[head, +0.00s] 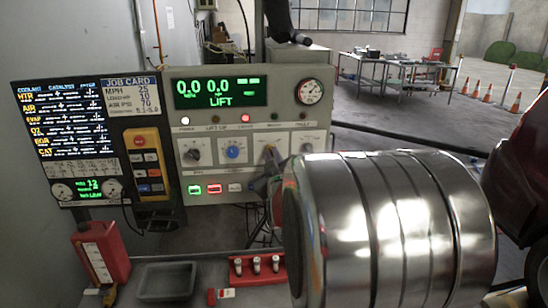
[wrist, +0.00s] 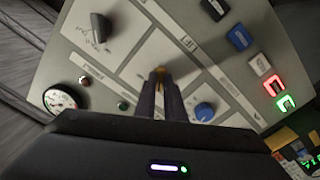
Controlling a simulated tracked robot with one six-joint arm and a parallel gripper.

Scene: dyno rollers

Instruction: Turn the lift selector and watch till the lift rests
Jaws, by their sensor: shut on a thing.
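The grey control panel (head: 250,187) stands at centre left in the head view, its green display (head: 220,93) reading zeros and LIFT. Its row of dials includes a blue knob (head: 233,152) and a yellow-marked knob beside it, which seems to be the lift selector. My gripper (wrist: 160,78) is shut on that yellow-marked knob (wrist: 160,71) in the wrist view. The fingers cover most of it, so its exact setting cannot be read. In the head view the gripper (head: 271,165) is small and partly hidden. I cannot make out the lift itself.
Other knobs stand close by: a blue one (wrist: 204,111) and a black one (wrist: 100,27). Lit red and green buttons (wrist: 280,94) lie to the right. A shelf below holds a grey tray (head: 165,281) and a red rack (head: 257,268). A dark red vehicle (head: 525,165) is at right.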

